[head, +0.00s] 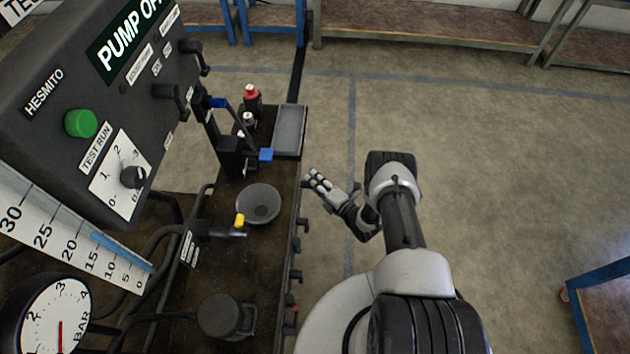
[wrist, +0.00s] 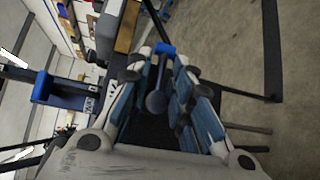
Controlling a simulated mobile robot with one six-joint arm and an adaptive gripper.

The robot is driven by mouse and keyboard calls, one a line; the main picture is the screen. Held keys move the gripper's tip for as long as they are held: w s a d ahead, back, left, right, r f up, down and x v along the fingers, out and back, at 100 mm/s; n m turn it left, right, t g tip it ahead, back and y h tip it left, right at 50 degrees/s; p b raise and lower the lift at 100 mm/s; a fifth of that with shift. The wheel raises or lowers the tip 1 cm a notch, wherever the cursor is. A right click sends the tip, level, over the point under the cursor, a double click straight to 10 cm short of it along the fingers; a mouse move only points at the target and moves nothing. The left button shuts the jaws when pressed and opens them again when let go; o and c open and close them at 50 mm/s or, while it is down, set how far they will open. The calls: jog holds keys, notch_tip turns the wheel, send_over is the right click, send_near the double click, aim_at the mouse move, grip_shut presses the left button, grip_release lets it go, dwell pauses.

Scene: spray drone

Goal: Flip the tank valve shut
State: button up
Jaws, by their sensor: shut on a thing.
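My gripper (head: 311,178) is at the right edge of the dark bench, fingers pointing left. In the wrist view its fingers (wrist: 165,66) are closed in around a dark, round-ended handle (wrist: 155,102). A blue block (wrist: 165,48) shows just past the fingertips. I cannot tell whether the held handle is the tank valve. A yellow-tipped lever (head: 239,221) sits on the bench beside a grey round dish (head: 258,204), apart from my gripper. A blue-ended part (head: 265,154) stands farther back on the bench.
The control panel (head: 100,90) with a green button (head: 81,123) and dial stands at left. A red-capped bottle (head: 252,96) and a grey tray (head: 289,131) are at the bench's back. Small dark handles line its right edge. Open floor (head: 500,180) lies to the right.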

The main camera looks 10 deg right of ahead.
jog(key=shift+g, duration=0.3)
grip_shut()
jog(key=shift+s+a+f+m+g+y, duration=0.1)
jog(key=shift+s+f+m+g+y, duration=0.15)
jog(key=shift+m+g, duration=1.55)
jog(key=shift+s+f+m+g+y, duration=0.1)
jog(key=shift+f+m+g+y, duration=0.5)
jog(key=shift+g, duration=2)
jog(key=shift+s+a+f+m+g+y, duration=0.1)
jog(key=shift+s+m+g, duration=0.1)
jog(key=shift+m+g, duration=1.7)
jog(key=shift+g, duration=0.3)
jog(key=o, duration=0.7)
grip_release()
